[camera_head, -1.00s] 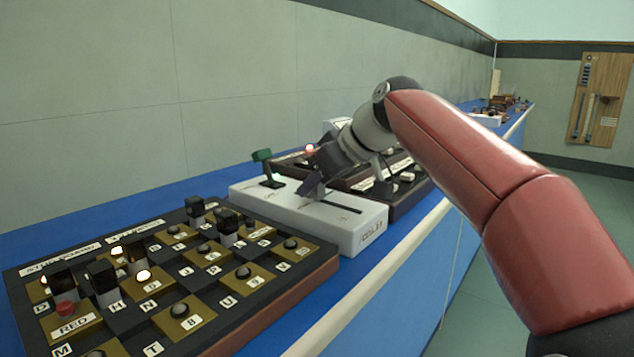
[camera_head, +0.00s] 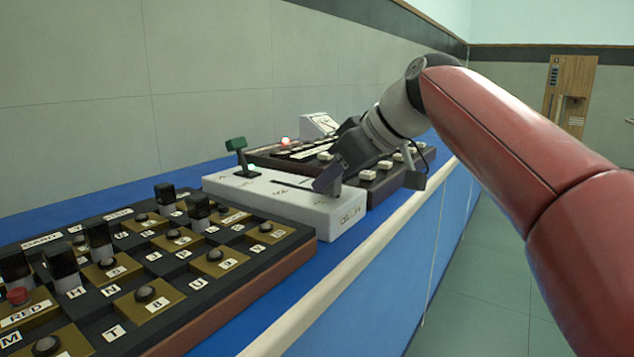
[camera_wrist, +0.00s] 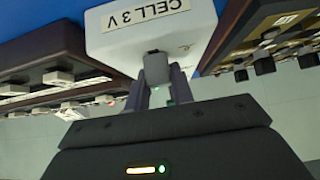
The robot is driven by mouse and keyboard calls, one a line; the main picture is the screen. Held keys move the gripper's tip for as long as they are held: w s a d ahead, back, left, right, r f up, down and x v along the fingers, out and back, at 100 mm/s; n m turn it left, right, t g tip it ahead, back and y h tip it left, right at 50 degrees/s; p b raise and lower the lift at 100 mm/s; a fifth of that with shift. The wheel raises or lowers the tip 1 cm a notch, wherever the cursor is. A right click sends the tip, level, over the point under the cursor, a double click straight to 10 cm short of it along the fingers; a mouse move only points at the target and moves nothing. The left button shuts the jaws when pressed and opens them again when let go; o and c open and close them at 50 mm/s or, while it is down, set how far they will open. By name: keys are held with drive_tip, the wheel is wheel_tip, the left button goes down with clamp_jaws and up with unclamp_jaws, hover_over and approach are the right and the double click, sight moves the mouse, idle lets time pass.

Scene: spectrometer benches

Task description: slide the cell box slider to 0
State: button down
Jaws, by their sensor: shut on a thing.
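The white cell box (camera_head: 302,208) stands on the blue bench, with a dark slot (camera_head: 290,185) along its top. Its "CELL 3 V" label also shows on the box end in the wrist view (camera_wrist: 150,22). My gripper (camera_head: 328,182) is at the right end of the slot, near the labelled end. In the wrist view its fingers (camera_wrist: 158,92) are shut on the grey slider knob (camera_wrist: 155,68). The head view hides the knob behind the fingers. The scale marks on the box are too small to read.
A green-handled lever (camera_head: 238,146) stands at the box's left end. A dark board with knobs and black-topped posts (camera_head: 150,260) lies in front. Another dark panel with white keys (camera_head: 350,155) sits close behind the box. The bench's pale front edge (camera_head: 345,270) is clear.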

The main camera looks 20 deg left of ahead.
drive_tip(key=shift+d+f, duration=0.1)
drive_tip(key=shift+d, duration=0.1)
drive_tip(key=c, duration=1.2)
unclamp_jaws()
drive_tip(key=shift+d, duration=0.1)
drive_tip(key=shift+s, duration=0.1)
drive_tip(key=p+v, duration=0.1)
drive_tip(key=v, duration=0.7)
drive_tip(key=s+d+f+m+t+h, duration=0.1)
drive_tip(key=s+d+f+m+h, duration=0.2)
drive_tip(key=s+d+f, duration=0.3)
drive_tip(key=s+d+f+m+h, duration=0.2)
drive_tip(key=s+d+f+m, duration=0.4)
drive_tip(key=f, duration=0.9)
drive_tip(key=s+d+f+m+t+h, duration=0.1)
drive_tip(key=s+d+f+m+h, duration=0.2)
drive_tip(key=s+d+f+m, duration=0.2)
drive_tip(key=s+d+f, duration=0.3)
drive_tip(key=d+f, duration=0.2)
drive_tip(key=shift+f+t+h, duration=0.2)
drive_tip(key=shift+t+h, duration=0.1)
